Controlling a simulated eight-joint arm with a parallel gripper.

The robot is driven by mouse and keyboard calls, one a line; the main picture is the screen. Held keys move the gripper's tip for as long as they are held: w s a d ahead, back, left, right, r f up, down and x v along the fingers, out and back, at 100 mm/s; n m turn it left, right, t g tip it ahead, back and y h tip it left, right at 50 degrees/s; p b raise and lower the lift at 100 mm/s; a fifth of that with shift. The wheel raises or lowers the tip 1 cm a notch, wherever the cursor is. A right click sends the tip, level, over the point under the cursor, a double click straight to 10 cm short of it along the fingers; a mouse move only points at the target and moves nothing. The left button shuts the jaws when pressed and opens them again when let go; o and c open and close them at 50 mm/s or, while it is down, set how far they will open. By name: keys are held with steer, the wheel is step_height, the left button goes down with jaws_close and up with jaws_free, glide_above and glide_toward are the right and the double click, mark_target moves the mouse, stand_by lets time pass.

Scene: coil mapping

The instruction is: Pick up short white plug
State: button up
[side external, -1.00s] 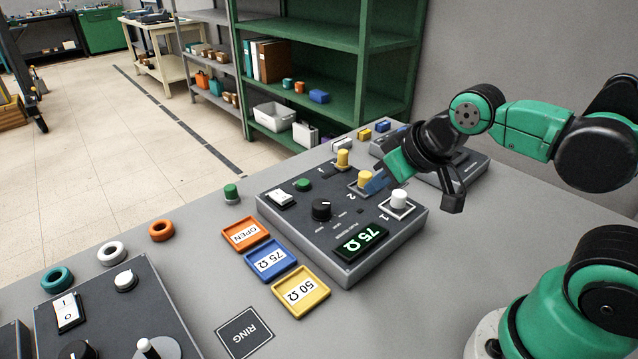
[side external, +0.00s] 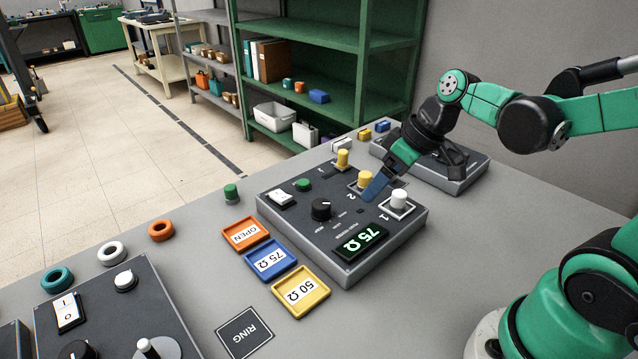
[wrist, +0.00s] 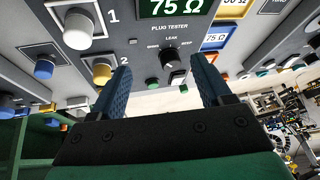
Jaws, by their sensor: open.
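A short white plug (side external: 398,199) stands upright in socket 1 of the dark plug tester (side external: 300,232). In the wrist view the white plug (wrist: 77,34) is at the upper left, beside the "1" label. A yellow plug (side external: 365,179) stands in socket 2, and it also shows in the wrist view (wrist: 102,72). My gripper (side external: 373,190) is over the tester, tilted, with a blue fingertip between the two plugs in the picture. In the wrist view my gripper (wrist: 161,70) has its fingers apart with nothing between them. The white plug is outside the fingers, to their left.
The tester has a black dial (side external: 321,209) and a display (side external: 360,240) reading 75 Ω. Orange (side external: 238,247), blue (side external: 248,261) and yellow (side external: 277,290) trays lie left of it. Another dark box (side external: 465,182) stands behind my gripper. Bare table lies in front of the tester.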

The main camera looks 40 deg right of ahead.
mark_target(402, 192)
steer(key=d+n+y, duration=0.1)
steer(key=d+f+n+y, duration=0.1)
steer(key=d, duration=0.1)
steer(key=w+d+f+n+y, duration=0.1)
steer(key=d, duration=0.1)
steer(key=shift+w+f+n+y, duration=0.1)
steer(key=shift+f+n+y, duration=0.1)
steer(key=shift+n+y, duration=0.15)
steer(key=d+n+y, duration=0.1)
steer(key=s+d+f+n+t+y, duration=0.1)
steer(key=n, duration=0.1)
steer(key=d+f+n+y, duration=0.1)
steer(key=d, duration=0.1)
steer(key=shift+s+d+t, duration=0.1)
steer(key=shift+s+t, duration=0.2)
steer(key=shift+s, duration=0.05)
steer(key=shift+s+d+f+n+y, duration=0.15)
steer(key=shift+s+d+n+y, duration=0.05)
steer(key=shift+n+y, duration=0.15)
steer(key=shift+f, duration=0.1)
steer(key=shift+w+a+f+n+t, duration=0.15)
steer(key=shift+a+f+n+t, duration=0.05)
steer(key=shift+a+n+t, duration=0.1)
steer(key=shift+x, duration=2.35)
jaws_close()
